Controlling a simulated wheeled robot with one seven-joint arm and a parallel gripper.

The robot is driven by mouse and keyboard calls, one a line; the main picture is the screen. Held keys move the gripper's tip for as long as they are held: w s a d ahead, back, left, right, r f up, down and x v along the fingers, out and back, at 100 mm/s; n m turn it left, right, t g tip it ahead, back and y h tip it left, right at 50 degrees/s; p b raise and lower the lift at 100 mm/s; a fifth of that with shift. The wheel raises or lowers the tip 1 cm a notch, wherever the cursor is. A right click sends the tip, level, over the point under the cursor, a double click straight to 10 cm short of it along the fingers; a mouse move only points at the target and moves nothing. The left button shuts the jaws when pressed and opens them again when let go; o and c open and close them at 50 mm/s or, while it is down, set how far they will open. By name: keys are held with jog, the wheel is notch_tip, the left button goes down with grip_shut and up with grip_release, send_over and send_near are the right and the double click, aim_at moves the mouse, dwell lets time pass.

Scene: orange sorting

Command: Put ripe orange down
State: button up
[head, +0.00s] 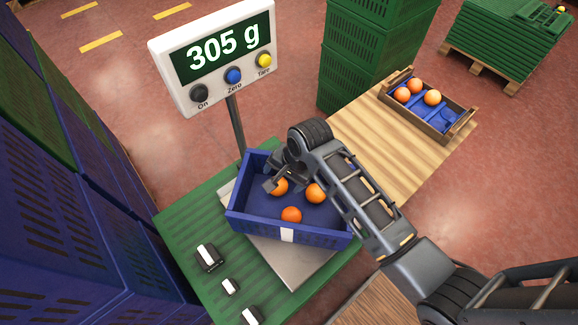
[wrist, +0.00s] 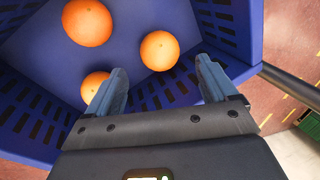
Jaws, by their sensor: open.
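A blue crate (head: 327,237) sits on the scale's metal plate, and its blue wall also shows in the wrist view (wrist: 240,25). Three oranges lie in it: one at the front (head: 291,215), one at the right (head: 315,193) and one at the left (head: 280,187), partly hidden by my gripper. In the wrist view an orange (wrist: 96,88) lies close to the left finger, and two more lie farther off (wrist: 159,50) (wrist: 87,22). My gripper (wrist: 155,85) is open, with its fingers over the crate. The scale display (head: 216,46) reads 305 g.
A wooden tray (head: 452,134) with a blue liner holds three oranges on the striped wooden table (head: 375,140). Tall green crates (head: 345,60) stand behind. Several small weights (head: 209,257) lie on the green stand. Blue crates (head: 60,220) are stacked at the left.

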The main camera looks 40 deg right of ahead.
jog(key=v, duration=0.6)
jog(key=shift+r, duration=0.1)
dwell(2.6)
